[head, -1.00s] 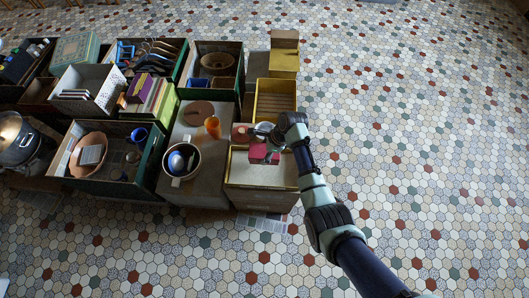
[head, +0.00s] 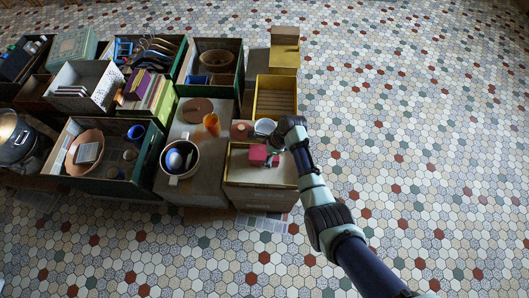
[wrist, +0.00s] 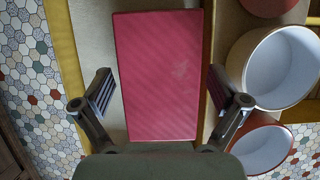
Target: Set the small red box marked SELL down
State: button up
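The small red box (head: 258,153) is at the far part of the pale, yellow-edged bin at the front right. In the wrist view the red box (wrist: 158,75) shows a plain, faintly striped face; I cannot read SELL on it. My gripper (wrist: 160,88) is open, with one finger on each side of the box and a narrow gap beside each. In the head view my gripper (head: 273,157) is at the box's right side. Whether the box's underside rests on the bin's floor is hidden.
A white-lined cup (head: 265,127) and a reddish round item (head: 241,130) stand just behind the bin (head: 262,177). A yellow crate (head: 276,96) lies farther back. A grey surface with an orange cup (head: 211,124) and a pot (head: 176,160) is left. Open tiled floor lies right.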

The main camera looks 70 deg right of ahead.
jog(key=p+v, duration=0.7)
jog(key=v, duration=0.4)
jog(key=shift+r, duration=0.2)
jog(key=shift+s+d+r, duration=0.1)
jog(key=shift+s+r, duration=0.15)
jog(key=shift+r, duration=0.15)
jog(key=w+a+r+n+t+h, duration=0.1)
jog(key=w+a+r+n+t, duration=0.1)
jog(key=w+a+r+n, duration=0.65)
jog(key=w+a+r+n+t+h, duration=0.15)
jog(key=w+a+r+n, duration=0.35)
jog(key=w+a+n, duration=0.55)
jog(key=s+a+r+n+t, duration=0.2)
jog(key=a+r+n, duration=0.5)
jog(key=a, duration=0.4)
jog(key=s+a+r+n+t+y, duration=0.1)
jog(key=s+a+r+n+t, duration=0.1)
jog(key=a+r+n, duration=0.5)
jog(key=a+r+t, duration=0.1)
jog(key=a+r, duration=0.1)
jog(key=a, duration=0.3)
jog(key=shift+s+r, duration=0.2)
jog(key=shift+s, duration=0.05)
